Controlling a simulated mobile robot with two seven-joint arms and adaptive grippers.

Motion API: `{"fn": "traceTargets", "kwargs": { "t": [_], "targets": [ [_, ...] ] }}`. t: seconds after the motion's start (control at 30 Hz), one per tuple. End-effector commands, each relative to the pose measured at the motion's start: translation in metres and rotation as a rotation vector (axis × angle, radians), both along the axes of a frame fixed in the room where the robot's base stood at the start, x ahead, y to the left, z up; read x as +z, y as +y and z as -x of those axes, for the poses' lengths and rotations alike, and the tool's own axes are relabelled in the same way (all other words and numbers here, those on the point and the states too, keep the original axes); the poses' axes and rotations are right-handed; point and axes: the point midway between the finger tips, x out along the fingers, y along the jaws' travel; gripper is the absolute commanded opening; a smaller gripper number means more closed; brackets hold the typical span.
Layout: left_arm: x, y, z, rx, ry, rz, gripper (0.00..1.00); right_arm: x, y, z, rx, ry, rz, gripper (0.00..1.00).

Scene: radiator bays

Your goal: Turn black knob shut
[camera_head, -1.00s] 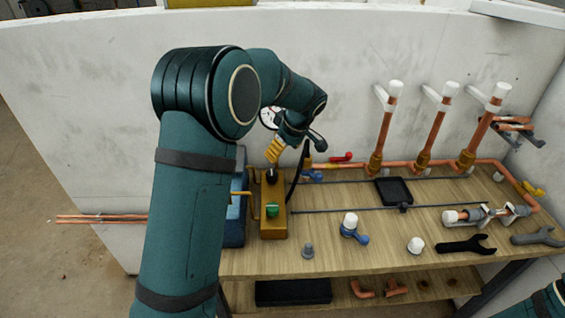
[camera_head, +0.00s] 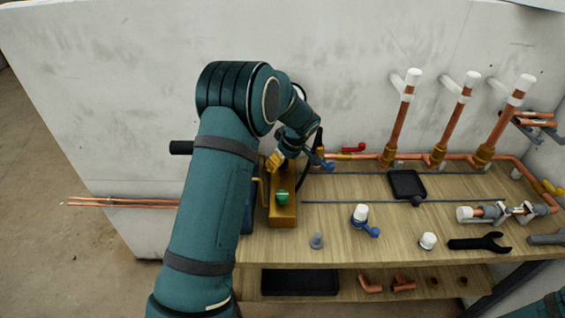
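A brass-coloured box (camera_head: 283,216) stands at the left end of the wooden bench, with a green knob (camera_head: 282,197) on its top near the front. The black knob at the back of the box is hidden behind the gripper and cannot be made out now. Whether the fingers touch it, or are open or shut, is too small to tell. My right gripper is out of view; only a bit of my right arm shows at the bottom right corner.
Upright copper pipes with white caps (camera_head: 413,78) stand along the back wall. Bare wood lies right of the box.

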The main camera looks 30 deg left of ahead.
Motion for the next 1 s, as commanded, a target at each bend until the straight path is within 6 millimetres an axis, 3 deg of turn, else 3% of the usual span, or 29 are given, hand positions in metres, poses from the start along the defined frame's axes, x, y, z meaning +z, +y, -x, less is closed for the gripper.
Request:
{"fn": "traceTargets", "kwargs": {
  "t": [0.4, 0.6, 1.0],
  "targets": [
    [-0.0066, 0.0022, -0.0008, -0.001, -0.001, 0.0, 0.71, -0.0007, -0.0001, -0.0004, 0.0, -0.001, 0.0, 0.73],
    [-0.0065, 0.0023, -0.0007, 0.0, -0.001, 0.001, 0.02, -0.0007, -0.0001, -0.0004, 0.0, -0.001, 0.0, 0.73],
    [-0.0071, 0.0026, -0.0006, -0.021, -0.001, 0.0, 0.01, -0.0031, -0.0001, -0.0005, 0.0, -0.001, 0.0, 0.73]
  ]
}}
